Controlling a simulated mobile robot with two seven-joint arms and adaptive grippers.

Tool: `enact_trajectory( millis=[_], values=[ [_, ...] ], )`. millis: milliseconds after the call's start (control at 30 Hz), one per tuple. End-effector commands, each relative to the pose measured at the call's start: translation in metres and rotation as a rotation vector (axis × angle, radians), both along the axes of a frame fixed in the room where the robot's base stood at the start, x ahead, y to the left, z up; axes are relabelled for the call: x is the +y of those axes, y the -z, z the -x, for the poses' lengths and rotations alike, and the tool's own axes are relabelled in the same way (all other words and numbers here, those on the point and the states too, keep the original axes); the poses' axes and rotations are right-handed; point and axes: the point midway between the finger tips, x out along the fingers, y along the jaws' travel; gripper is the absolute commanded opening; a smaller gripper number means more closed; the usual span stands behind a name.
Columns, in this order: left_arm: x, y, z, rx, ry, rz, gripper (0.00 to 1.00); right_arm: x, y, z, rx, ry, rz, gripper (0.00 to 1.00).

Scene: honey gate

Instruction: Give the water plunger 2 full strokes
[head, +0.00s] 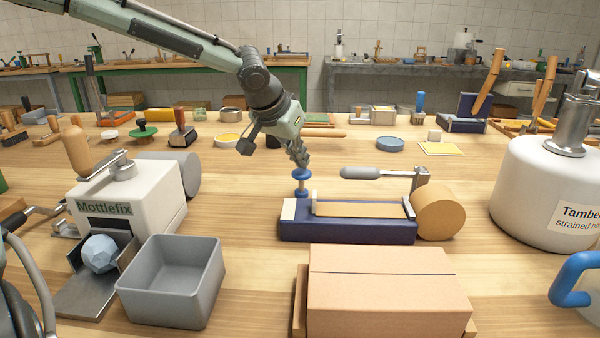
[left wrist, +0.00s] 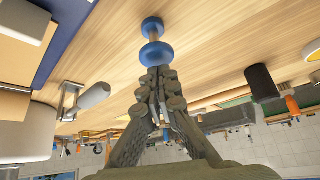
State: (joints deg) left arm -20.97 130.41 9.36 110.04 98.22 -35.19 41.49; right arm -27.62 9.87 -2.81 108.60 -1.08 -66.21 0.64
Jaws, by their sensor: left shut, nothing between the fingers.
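A small blue spool-shaped piece, which looks like the water plunger (head: 302,175), stands upright just behind the left part of a dark blue-based device (head: 350,232). It has a blue top disc, a short pale shaft and a blue lower collar. In the left wrist view the plunger (left wrist: 155,53) is straight beyond my fingertips. My left gripper (head: 303,164) is shut and empty, pointing down with its tips at the top disc. The fingertips (left wrist: 158,75) overlap the disc's edge there; I cannot tell if they touch. My right gripper is not in view.
The device carries a grey-handled lever (head: 375,173) and a tan roll (head: 440,212). A cardboard box (head: 385,290) stands in front. A grey bin (head: 172,283) and the white Mottlefix machine (head: 125,205) are left, a large white tank (head: 540,190) right. Bare wood surrounds the plunger's left side.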

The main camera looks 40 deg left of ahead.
Motion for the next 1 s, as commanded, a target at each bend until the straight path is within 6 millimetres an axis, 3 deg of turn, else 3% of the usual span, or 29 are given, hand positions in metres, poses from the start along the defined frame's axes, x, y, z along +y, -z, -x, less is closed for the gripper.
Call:
enact_trajectory(
  millis=[1000],
  values=[
    [0.0, 0.033, 0.0, 0.001, 0.001, 0.001, 0.0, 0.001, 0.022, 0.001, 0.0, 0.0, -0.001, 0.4]
  ],
)
